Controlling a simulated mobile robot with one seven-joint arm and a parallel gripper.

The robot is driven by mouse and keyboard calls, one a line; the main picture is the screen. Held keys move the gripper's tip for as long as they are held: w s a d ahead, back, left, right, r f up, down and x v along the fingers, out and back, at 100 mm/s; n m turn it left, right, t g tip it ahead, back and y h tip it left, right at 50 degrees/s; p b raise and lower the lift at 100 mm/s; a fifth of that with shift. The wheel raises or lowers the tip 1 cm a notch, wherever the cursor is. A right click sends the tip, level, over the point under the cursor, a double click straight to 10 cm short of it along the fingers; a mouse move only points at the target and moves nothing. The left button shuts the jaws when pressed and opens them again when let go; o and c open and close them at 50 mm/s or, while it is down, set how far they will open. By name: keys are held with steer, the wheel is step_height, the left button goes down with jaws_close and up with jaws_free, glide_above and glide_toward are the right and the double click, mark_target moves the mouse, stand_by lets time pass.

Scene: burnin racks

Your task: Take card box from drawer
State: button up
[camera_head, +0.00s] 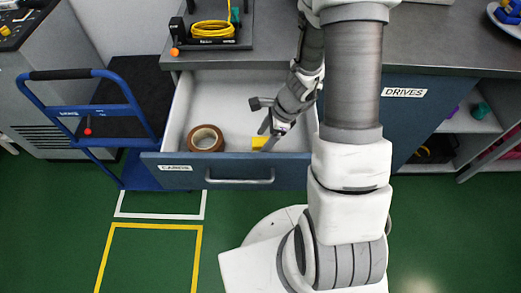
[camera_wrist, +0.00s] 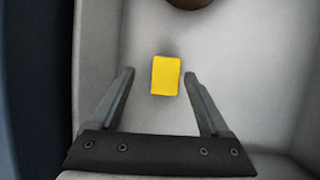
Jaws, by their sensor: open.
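The drawer labelled CARDS (camera_head: 220,105) is pulled open below the grey counter. A small yellow card box (camera_head: 259,142) lies on the drawer floor toward the front, partly hidden by my gripper (camera_head: 266,128) in the head view. In the wrist view the yellow box (camera_wrist: 165,75) lies between and slightly beyond the fingertips of my gripper (camera_wrist: 160,75), with clear space on both sides. My gripper is open and empty, pointing down into the drawer. I cannot tell its exact height above the box.
A brown tape roll (camera_head: 206,138) lies in the drawer left of the box; its edge shows in the wrist view (camera_wrist: 190,3). A blue cart (camera_head: 105,110) stands left of the drawer. Yellow cable (camera_head: 211,29) sits on the counter.

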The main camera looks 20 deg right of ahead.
mark_target(257, 148)
steer(key=shift+w+d+b+x, duration=0.1)
steer(key=shift+b+x, duration=0.25)
steer(key=shift+x, duration=0.65)
steer(key=shift+w+d+b+x, duration=0.15)
steer(key=shift+b+x, duration=0.15)
steer(key=shift+x, duration=0.7)
steer(key=shift+w+d+b+x, duration=0.1)
steer(key=shift+b+x, duration=0.25)
steer(key=shift+x, duration=0.65)
steer(key=shift+a, duration=0.1)
jaws_close()
